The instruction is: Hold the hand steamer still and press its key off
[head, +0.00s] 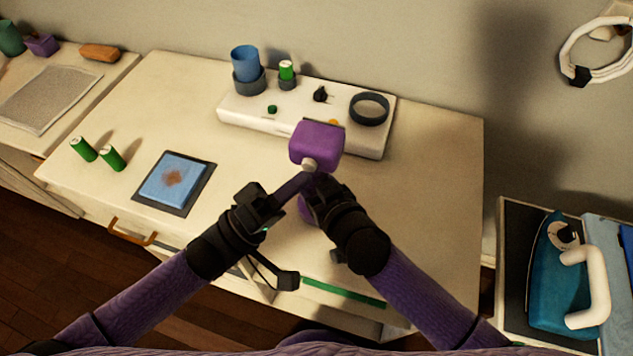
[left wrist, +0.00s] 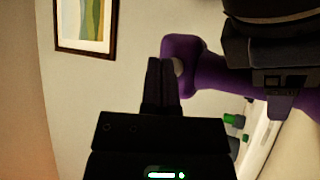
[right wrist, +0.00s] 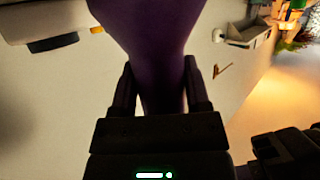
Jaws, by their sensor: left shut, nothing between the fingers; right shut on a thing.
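The purple hand steamer (head: 317,140) stands upright above the cabinet top, its wide head uppermost. My right gripper (head: 312,192) is shut around its handle; in the right wrist view the two fingers lie on either side of the purple handle (right wrist: 152,50). A pale round key (head: 309,165) shows on the steamer just under the head. My left gripper (head: 303,178) is shut and empty, its fingertips at the key. In the left wrist view the closed fingertips are right beside the pale key (left wrist: 178,66); I cannot tell whether they press it.
A white station (head: 240,112) with a blue cup (head: 245,62), a green battery (head: 286,70), a knob and a dark ring stands behind. A stained blue cloth (head: 165,190) and two green batteries (head: 112,158) lie left. A teal iron (head: 548,275) is at right. The cabinet top's right side is clear.

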